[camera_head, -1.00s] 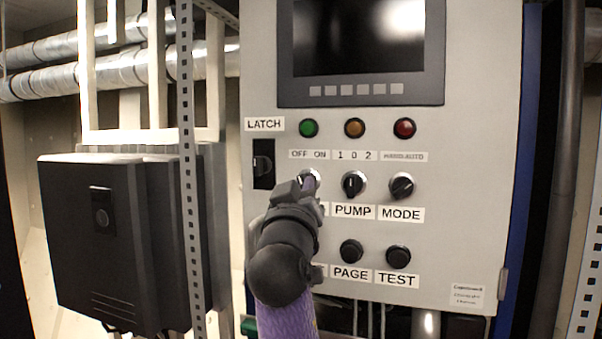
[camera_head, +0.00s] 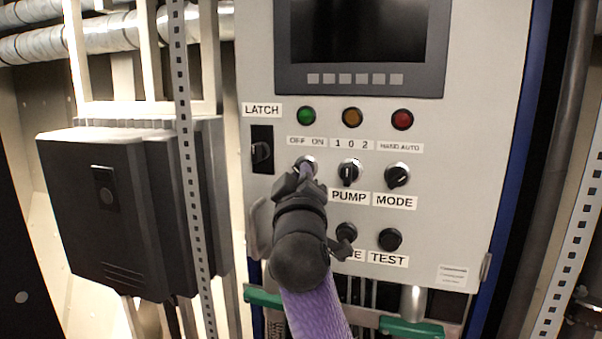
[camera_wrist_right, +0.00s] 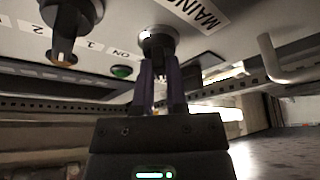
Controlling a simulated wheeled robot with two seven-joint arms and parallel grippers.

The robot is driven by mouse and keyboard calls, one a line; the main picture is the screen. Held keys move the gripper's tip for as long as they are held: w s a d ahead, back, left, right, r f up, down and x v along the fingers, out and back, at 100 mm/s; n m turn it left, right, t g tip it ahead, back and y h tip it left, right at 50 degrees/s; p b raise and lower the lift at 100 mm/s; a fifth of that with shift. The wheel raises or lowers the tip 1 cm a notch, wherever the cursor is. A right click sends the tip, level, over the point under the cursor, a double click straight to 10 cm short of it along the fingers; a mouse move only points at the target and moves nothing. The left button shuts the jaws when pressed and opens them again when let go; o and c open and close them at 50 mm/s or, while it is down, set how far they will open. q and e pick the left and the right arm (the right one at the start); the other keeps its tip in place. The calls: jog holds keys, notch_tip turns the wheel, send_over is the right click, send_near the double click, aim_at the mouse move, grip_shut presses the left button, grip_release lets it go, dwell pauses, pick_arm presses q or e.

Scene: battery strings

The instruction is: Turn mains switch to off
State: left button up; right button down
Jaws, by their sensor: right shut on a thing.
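The mains switch (camera_head: 305,161) is a round knob under the OFF ON label on the grey control panel, left of the pump knob. My right gripper (camera_head: 307,173) reaches up to it and hides its lower part and the label below it. In the right wrist view the mains switch (camera_wrist_right: 158,40) sits between the tips of the two dark fingers of my right gripper (camera_wrist_right: 163,75), which are shut on it. The MAINS label (camera_wrist_right: 200,12) shows beside it there. The knob's pointing direction is hidden by the fingers. My left gripper is not in view.
The pump knob (camera_head: 349,172) and mode knob (camera_head: 397,176) lie right of the switch. The page button (camera_head: 346,233) and test button (camera_head: 390,239) are below; my wrist is close to the page button.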

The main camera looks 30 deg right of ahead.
jog(key=c, duration=0.7)
grip_release()
jog(key=shift+o, duration=0.2)
jog(key=shift+a+f, duration=0.1)
jog(key=b+v, duration=0.3)
jog(key=v, duration=0.6)
jog(key=shift+s, duration=0.35)
jog(key=shift+a+f, duration=0.1)
jog(key=shift+a, duration=0.05)
